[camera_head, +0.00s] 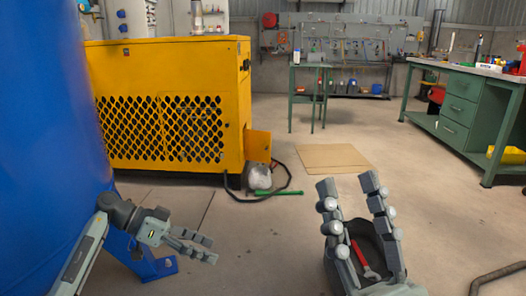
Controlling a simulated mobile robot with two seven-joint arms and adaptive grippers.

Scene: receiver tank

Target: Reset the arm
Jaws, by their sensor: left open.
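My left arm comes in from the lower left, in front of the blue tank (50,130). Its gripper (209,249) is open and points right over bare floor, with nothing between its fingers. My right gripper (349,184) stands at the lower middle-right, fingers pointing up and away. Its two fingers are clearly apart, with no object gripped between the tips. Behind and between these fingers is a dark rounded container (372,238). A red-handled wrench (359,256) shows there, partly hidden by the fingers; it looks to lie in the container.
A yellow machine (165,60) with an open flap stands behind my left gripper. A dark hose and a green tool (280,192) lie on the floor. A cardboard sheet (335,157) lies mid-floor. A green workbench (455,108) is at right. The central floor is mostly clear.

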